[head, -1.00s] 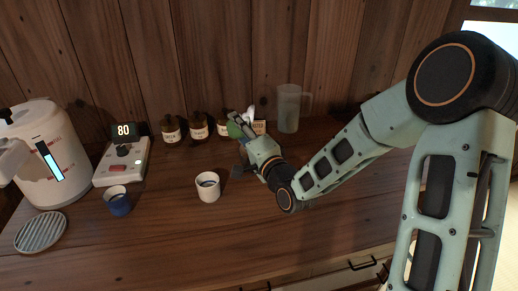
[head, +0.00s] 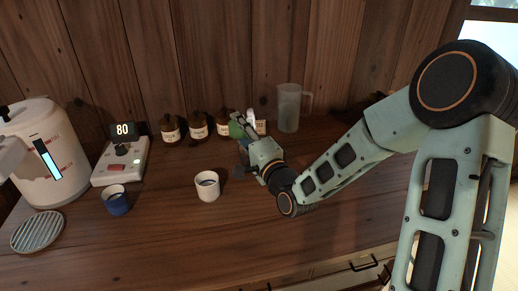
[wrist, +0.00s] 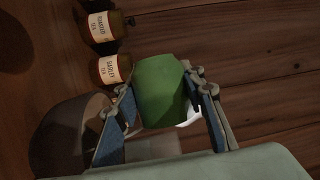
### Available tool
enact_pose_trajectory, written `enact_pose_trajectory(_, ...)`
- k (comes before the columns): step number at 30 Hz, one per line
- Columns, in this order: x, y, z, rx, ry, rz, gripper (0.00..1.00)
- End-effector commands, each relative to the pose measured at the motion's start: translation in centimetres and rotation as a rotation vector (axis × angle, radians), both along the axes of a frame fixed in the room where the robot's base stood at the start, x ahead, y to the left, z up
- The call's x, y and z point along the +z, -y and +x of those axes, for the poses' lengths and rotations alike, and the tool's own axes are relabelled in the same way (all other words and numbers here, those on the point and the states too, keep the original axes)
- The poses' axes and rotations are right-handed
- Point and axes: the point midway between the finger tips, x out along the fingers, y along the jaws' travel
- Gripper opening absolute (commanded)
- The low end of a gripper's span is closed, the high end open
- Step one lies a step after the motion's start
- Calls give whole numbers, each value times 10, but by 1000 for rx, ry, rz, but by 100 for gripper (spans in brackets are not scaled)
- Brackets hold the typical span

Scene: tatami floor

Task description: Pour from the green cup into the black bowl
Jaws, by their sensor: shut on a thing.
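My gripper (wrist: 166,112) is shut on the green cup (wrist: 162,88), with a blue-padded finger on each side of it. In the head view the green cup (head: 236,128) shows small at the fingertips, near the bottles at the back, partly hidden by my gripper (head: 244,126). I cannot tell how far the cup is tilted, or see into it. I cannot pick out the black bowl with certainty; a dark shape (head: 376,97) behind my arm is mostly hidden.
A white cup (head: 207,189) and a blue cup (head: 117,203) stand on the wooden counter. Several brown labelled bottles (head: 170,132) and a clear pitcher (head: 289,108) stand by the wall. A control box (head: 120,163), white kettle (head: 50,165) and round grille (head: 39,231) are left. The front middle is clear.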

Motion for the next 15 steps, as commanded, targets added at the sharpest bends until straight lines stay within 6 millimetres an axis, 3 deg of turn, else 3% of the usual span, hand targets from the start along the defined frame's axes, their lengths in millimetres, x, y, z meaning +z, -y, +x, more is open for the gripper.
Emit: enact_pose_trajectory(15,-2,1,0,0,-8,57,4)
